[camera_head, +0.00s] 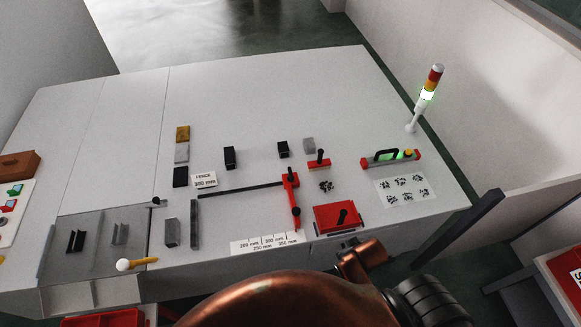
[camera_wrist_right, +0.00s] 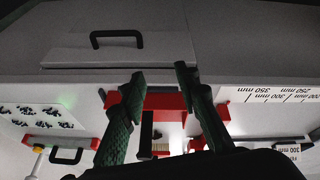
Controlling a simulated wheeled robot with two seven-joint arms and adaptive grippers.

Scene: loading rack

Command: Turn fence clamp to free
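The fence is a red stop (camera_head: 296,213) on a black rail (camera_head: 240,190), with a red block and black knob, apparently the clamp (camera_head: 291,179), at the rail's right end. A red box with a black lever (camera_head: 335,217) stands to its right. In the right wrist view, my right gripper (camera_wrist_right: 160,82) has its fingers apart, with nothing held. Red box parts (camera_wrist_right: 160,101) show beyond and between the fingers; a black upright piece (camera_wrist_right: 146,135) is there too. I cannot tell whether the fingers touch anything. The clamp is not clearly seen there. My left gripper is not in view.
A length scale label (camera_head: 265,243) lies at the table's front edge. A small red block with a black knob (camera_head: 318,161), dark blocks (camera_head: 229,157) and a red bar with a handle (camera_head: 390,160) stand behind. The table's back is clear.

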